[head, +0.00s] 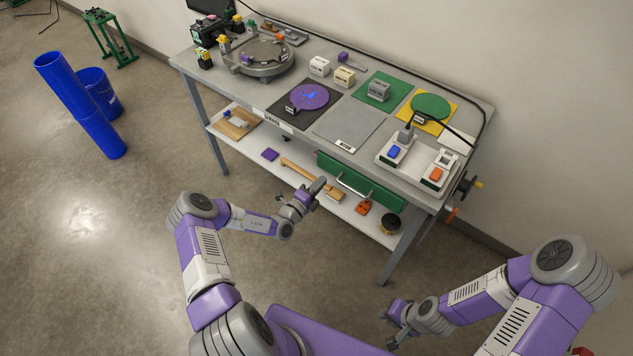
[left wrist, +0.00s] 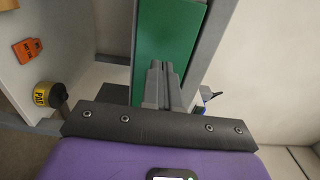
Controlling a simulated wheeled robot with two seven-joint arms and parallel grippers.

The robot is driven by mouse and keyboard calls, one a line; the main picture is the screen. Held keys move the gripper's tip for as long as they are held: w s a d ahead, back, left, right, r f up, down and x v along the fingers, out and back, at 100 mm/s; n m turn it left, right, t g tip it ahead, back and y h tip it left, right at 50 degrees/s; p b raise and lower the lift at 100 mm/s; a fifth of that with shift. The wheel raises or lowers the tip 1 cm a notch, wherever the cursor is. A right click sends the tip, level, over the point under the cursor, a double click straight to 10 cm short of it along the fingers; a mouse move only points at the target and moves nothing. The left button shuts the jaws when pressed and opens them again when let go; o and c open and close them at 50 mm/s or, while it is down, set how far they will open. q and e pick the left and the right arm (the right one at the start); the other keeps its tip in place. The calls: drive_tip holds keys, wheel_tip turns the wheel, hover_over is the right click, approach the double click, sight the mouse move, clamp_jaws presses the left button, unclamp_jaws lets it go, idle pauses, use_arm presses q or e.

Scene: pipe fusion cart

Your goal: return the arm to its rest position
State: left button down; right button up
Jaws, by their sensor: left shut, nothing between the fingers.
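My left gripper (head: 316,190) is in front of the grey workbench (head: 345,135), close to the green drawer front (head: 362,185). In the left wrist view its fingers (left wrist: 163,85) are together with nothing between them, and the green drawer front (left wrist: 165,45) fills the area behind them. I cannot tell whether the fingertips touch the drawer. My right gripper (head: 396,322) is low at the bottom of the head view, in front of the bench and apart from it. Its fingers are small and partly turned away, so their opening is unclear.
The lower shelf (head: 345,208) holds a wooden-handled tool (head: 308,176), an orange item (head: 363,207) and a black and yellow tape roll (head: 391,224). The bench top carries a round clamp fixture (head: 262,58), coloured mats and a switch box (head: 418,158).

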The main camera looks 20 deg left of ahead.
use_arm(q)
drive_tip(key=v, duration=0.9)
drive_tip(key=shift+p, duration=0.35)
drive_tip(key=shift+s+f, duration=0.1)
